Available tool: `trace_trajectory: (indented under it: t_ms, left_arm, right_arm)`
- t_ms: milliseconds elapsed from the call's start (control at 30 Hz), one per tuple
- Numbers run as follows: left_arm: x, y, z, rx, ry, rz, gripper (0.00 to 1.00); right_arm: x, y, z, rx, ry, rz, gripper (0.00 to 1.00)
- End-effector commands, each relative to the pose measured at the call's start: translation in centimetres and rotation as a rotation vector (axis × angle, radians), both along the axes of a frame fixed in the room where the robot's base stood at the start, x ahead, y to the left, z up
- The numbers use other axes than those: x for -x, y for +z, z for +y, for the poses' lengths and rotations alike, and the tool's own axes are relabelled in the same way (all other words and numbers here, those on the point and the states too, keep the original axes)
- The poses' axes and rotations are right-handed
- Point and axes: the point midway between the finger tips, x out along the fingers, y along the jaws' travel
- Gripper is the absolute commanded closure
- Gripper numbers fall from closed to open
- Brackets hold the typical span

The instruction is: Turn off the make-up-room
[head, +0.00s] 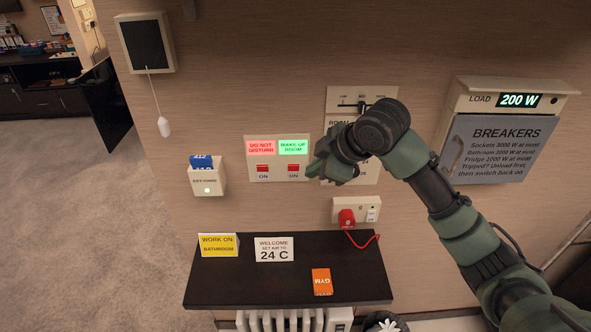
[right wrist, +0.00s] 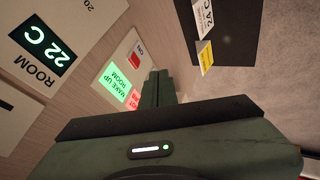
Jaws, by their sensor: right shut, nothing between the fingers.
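The switch plate (head: 278,158) is on the wall. Its make-up-room label (head: 293,147) glows green, and its do-not-disturb label (head: 260,147) glows red. Below them are the red make-up-room switch (head: 293,168) and the red do-not-disturb switch (head: 263,168), each marked ON. My right gripper (head: 312,172) is shut and empty, just right of the make-up-room switch; contact cannot be told. In the right wrist view, my shut fingers (right wrist: 158,85) reach beside the plate, with the green label (right wrist: 115,87) and a red switch (right wrist: 134,61) showing. My left gripper is out of view.
A room thermostat panel (head: 338,103) is partly behind my right arm. A key-card holder (head: 207,177) is left of the plate. A red plug (head: 347,218) sits in a socket below right. A dark shelf (head: 212,286) with cards juts out below. A breaker box (head: 500,140) is at right.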

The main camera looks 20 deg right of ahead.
Motion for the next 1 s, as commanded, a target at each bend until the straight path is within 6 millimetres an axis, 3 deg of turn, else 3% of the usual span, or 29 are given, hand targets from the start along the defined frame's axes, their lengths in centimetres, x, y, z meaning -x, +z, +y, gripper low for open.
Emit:
trace_trajectory:
  t_ms: [300, 467, 867, 1000]
  left_arm:
    - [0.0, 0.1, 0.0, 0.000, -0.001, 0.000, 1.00]
    - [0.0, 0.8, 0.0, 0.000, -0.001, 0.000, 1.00]
    - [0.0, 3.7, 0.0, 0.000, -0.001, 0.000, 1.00]
    - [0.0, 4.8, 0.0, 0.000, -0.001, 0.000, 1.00]
  right_arm:
    - [-0.1, -0.2, 0.1, -0.001, -0.001, 0.001, 1.00]
    - [-1.0, -1.3, 0.5, -0.004, -0.001, 0.005, 1.00]
    - [-5.8, -7.7, 2.6, -0.003, -0.003, 0.006, 1.00]
    - [-7.8, -7.2, 1.9, -0.002, -0.003, 0.001, 1.00]
